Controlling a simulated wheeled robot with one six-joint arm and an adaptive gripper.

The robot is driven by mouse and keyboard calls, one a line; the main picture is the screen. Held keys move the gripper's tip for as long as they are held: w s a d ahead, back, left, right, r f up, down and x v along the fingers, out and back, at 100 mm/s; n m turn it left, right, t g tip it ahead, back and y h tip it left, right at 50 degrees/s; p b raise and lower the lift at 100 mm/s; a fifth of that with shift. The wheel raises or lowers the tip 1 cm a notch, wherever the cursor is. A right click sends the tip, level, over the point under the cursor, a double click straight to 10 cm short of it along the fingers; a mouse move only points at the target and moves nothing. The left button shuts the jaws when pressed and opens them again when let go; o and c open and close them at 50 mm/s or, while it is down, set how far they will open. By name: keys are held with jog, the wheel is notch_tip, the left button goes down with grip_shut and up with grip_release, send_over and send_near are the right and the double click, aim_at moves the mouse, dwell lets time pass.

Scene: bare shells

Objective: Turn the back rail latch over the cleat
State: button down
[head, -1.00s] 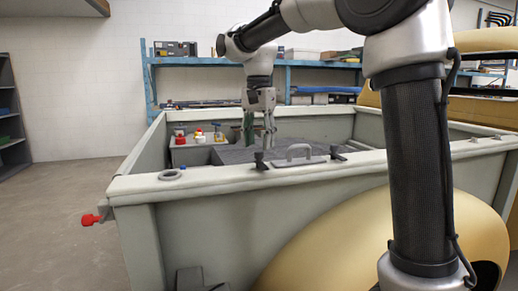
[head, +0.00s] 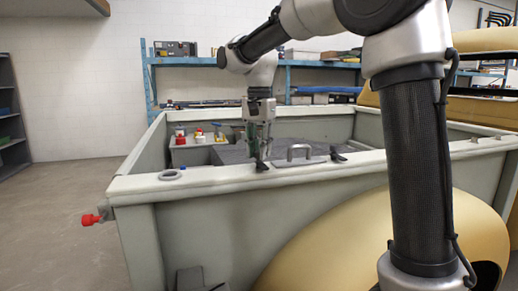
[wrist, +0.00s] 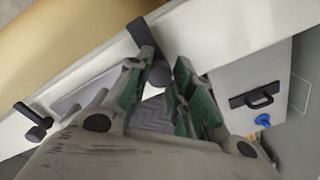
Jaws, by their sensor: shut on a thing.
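In the wrist view this latch (wrist: 142,34) has a flat dark arm lying across the pale rail, beyond the fingertips. A second dark latch (head: 338,156) sits further right on the rail; it also shows at the left of the wrist view (wrist: 33,120). I cannot make out a cleat with certainty.
A red knob (head: 90,219) sticks out at the tub's left corner. Blue shelving (head: 150,85) stands behind.

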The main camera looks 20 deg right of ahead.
jog(key=shift+n, duration=0.3)
jog(key=n, duration=1.3)
jog(key=shift+n, duration=2.5)
jog(key=c, duration=1.2)
grip_release()
